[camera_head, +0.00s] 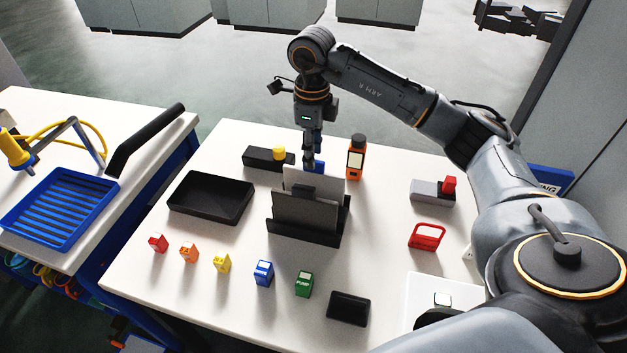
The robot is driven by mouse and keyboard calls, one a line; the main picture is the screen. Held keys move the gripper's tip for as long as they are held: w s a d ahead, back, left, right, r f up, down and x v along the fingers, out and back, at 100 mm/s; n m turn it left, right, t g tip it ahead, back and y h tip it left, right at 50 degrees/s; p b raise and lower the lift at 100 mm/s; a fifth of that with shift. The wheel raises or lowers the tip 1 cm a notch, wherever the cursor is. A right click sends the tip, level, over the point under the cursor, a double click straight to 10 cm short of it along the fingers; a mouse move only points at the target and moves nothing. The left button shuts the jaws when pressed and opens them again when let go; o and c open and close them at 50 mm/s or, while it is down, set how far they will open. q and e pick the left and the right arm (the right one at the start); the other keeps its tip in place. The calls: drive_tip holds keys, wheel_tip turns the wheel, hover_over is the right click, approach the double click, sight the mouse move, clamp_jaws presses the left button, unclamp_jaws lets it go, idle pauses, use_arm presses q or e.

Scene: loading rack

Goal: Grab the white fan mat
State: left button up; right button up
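A flat white panel (326,184), which looks like the white fan mat, stands upright in a black rack (343,222) near the middle of the table. A grey panel (304,213) stands in front of it and hides its lower part. My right gripper (311,166) points straight down at the top edge of the white panel. Its fingers are seen nearly edge-on, so I cannot tell whether they are closed on the panel or only beside it. My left gripper is out of view.
A black tray (210,197) lies left of the rack. An orange device (356,157) stands behind it at right. Small coloured blocks (264,272) line the front. A red-handled item (427,236) lies at right. A blue slatted tray (62,207) is on the left table.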

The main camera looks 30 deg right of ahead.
sight(314, 171)
wheel_tip(314, 171, down, 4)
drive_tip(key=shift+p, duration=0.4)
drive_tip(key=shift+d+f, duration=0.1)
drive_tip(key=shift+f, duration=0.4)
drive_tip(key=f+p, duration=0.2)
drive_tip(key=f, duration=0.1)
drive_tip(key=f+p, duration=0.1)
drive_tip(key=shift+w+d+f, duration=0.2)
drive_tip(key=shift+d, duration=0.05)
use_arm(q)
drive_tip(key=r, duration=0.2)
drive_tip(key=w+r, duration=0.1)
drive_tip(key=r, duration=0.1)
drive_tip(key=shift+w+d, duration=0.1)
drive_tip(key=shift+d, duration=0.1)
use_arm(e)
drive_tip(key=shift+f, duration=0.2)
clamp_jaws()
